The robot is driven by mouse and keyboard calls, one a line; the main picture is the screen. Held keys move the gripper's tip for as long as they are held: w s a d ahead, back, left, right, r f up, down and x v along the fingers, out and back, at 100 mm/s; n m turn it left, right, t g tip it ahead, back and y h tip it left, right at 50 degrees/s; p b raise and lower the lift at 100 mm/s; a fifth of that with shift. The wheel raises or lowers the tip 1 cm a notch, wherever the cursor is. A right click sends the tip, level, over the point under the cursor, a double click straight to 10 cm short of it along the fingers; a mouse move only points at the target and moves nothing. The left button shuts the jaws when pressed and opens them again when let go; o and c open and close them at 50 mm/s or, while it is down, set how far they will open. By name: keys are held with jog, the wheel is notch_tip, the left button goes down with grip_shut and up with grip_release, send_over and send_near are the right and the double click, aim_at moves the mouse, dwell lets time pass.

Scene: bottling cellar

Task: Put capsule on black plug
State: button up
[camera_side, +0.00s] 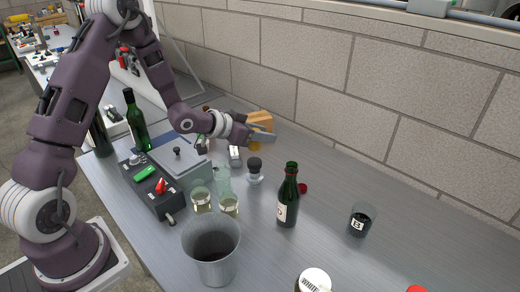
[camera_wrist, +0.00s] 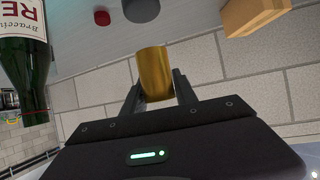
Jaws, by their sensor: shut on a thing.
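The capsule (camera_wrist: 155,73) is a gold cylinder held between the two fingers of my gripper (camera_wrist: 158,88) in the wrist view. In the side view the gold capsule (camera_side: 254,146) shows just below my gripper (camera_side: 262,137), partly hidden by it. A black plug (camera_side: 254,163) tops a small clear glass piece standing on the bench, a little below the capsule in the picture. The capsule appears apart from it. A dark grey round thing (camera_wrist: 141,9) at the top edge of the wrist view may be this plug, but it is cut off.
A green bottle (camera_side: 288,202) stands right of the plug, with a red cap (camera_side: 302,188) beside it. A wooden block (camera_side: 260,119) is behind my gripper. Glasses (camera_side: 229,205), a grey bucket (camera_side: 211,262) and a control box (camera_side: 150,185) stand left and front. The wall is behind.

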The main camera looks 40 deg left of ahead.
notch_tip(320, 180, down, 4)
jog(key=shift+f, duration=0.1)
jog(key=shift+c, duration=0.2)
jog(key=o, duration=0.7)
jog(key=shift+f, duration=0.1)
